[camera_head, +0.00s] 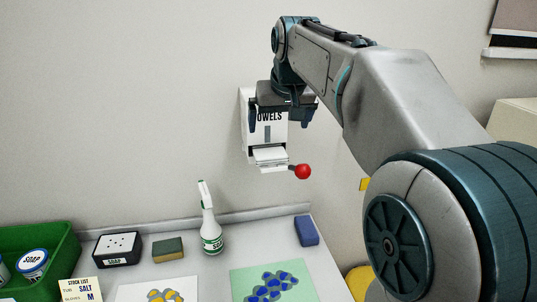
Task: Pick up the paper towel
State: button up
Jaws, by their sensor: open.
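A white towel dispenser (248,135) marked "OWELS" hangs on the wall; my gripper covers part of its lettering and its top. The paper towel (270,156) shows as a white stack or sheet in the dispenser's lower opening. A red ball on a short lever (303,172) sticks out at the dispenser's lower right. My gripper (280,122) is open and empty, with its fingers pointing down in front of the dispenser, above the paper towel. I cannot tell the exact distance between the fingers and the dispenser.
Below is a counter (190,270) with a spray bottle (211,232), a sponge (168,250), a black soap box (118,249), a blue block (306,231) and a green crate (62,250). Two printed sheets lie at the front. The wall left of the dispenser is clear.

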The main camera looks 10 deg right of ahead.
send_near(271, 153)
jog(key=x, duration=0.4)
jog(key=shift+p+x, duration=0.75)
jog(key=shift+x, duration=1.75)
jog(key=c, duration=1)
